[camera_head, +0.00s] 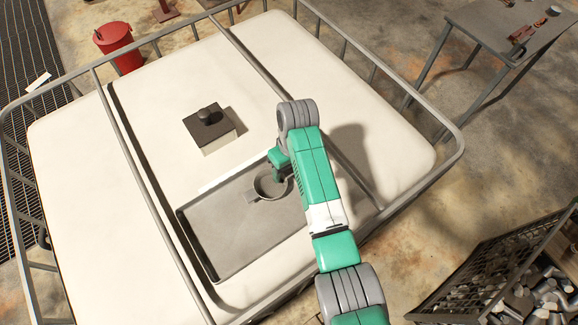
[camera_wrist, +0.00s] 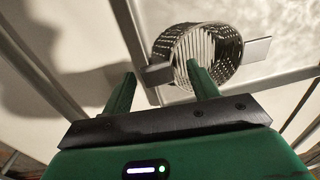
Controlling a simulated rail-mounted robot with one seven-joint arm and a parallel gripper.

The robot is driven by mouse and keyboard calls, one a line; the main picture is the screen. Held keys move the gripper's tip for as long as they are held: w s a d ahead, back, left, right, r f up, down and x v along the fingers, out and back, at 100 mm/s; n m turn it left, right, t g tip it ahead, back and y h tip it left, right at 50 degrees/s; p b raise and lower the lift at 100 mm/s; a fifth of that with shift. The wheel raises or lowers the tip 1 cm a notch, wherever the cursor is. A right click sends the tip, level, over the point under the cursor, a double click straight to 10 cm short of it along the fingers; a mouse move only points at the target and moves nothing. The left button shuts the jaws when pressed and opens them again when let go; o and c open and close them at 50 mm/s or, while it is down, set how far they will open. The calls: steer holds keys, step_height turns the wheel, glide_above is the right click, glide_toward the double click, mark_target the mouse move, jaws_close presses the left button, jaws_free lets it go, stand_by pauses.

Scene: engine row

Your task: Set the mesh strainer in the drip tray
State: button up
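The mesh strainer (camera_head: 268,187) is a small round grey metal cup with flat side tabs. In the head view it appears over the drip tray (camera_head: 225,262), a shallow grey rectangular pan. I cannot tell whether it touches the tray floor. In the wrist view the strainer (camera_wrist: 212,55) is just beyond my gripper (camera_wrist: 161,72). The fingers stand apart, with one tab lying between them and a gap beside it. The right finger overlaps the strainer's near side. My arm covers the tray's right part.
The tray lies on a large white tank (camera_head: 75,190) inside a metal cage. A dark block with a knob (camera_head: 209,128) sits behind the tray. A cage bar (camera_head: 247,55) crosses the top. A wire basket of metal parts (camera_head: 500,265) stands at the lower right.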

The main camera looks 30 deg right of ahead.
step_height(320, 180, up, 12)
steer(key=d+p, duration=0.1)
steer(key=p, duration=0.1)
steer(key=shift+d+r, duration=0.1)
steer(key=w+a+r+t+h, duration=0.1)
steer(key=w+a+r+t, duration=0.3)
steer(key=r, duration=0.4)
steer(key=w+a+r+t, duration=0.3)
steer(key=a+r+t, duration=0.25)
steer(key=r, duration=0.25)
steer(key=w+a+r+t+h, duration=0.1)
steer(key=w+a+r+t, duration=0.25)
steer(key=a+r, duration=0.4)
steer(key=s+a+r+t, duration=0.2)
steer(key=s+r+t, duration=0.2)
steer(key=s+r, duration=0.2)
steer(key=s+a+r+t, duration=0.2)
steer(key=s+r+t, duration=0.2)
steer(key=s+r, duration=0.3)
steer(key=s+a+r+t+y, duration=0.1)
steer(key=s+r+t, duration=0.3)
steer(key=r, duration=0.9)
steer(key=shift+s+a, duration=0.9)
steer(key=shift+s, duration=0.35)
